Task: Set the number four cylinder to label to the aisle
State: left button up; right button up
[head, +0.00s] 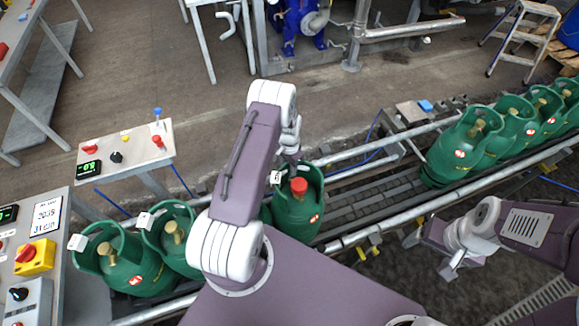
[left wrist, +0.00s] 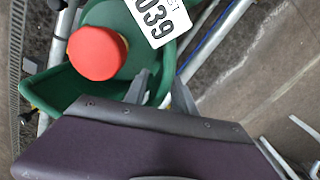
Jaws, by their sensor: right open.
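Green gas cylinders stand on the roller conveyor. One with a red cap (head: 299,187) and a green body (head: 297,216) is behind my left arm, right of the labelled cylinders (head: 122,262) and (head: 178,240). A white label is on its collar; in the left wrist view the label (left wrist: 159,18) shows "039" beside the red cap (left wrist: 97,52). My left gripper (head: 289,160) is at this cylinder's collar. Its two fingers (left wrist: 160,90) are apart at the collar edge; whether they grip it is unclear. My right gripper (head: 436,256) is open and empty, right of the conveyor's near rail.
Several more cylinders (head: 463,148) with brass valves stand on the conveyor at the right. A stretch of bare rollers (head: 375,199) lies between. A control panel (head: 124,150) and a screen desk (head: 45,216) stand at the left. The aisle floor (head: 160,80) beyond is mostly clear.

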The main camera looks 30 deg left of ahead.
pick_arm(q)
jog(key=shift+s, duration=0.25)
jog(key=shift+w+f, duration=0.15)
jog(key=shift+w, duration=0.05)
grip_shut()
jog(key=shift+w+r, duration=0.15)
jog(key=shift+r, duration=0.05)
dwell(0.9)
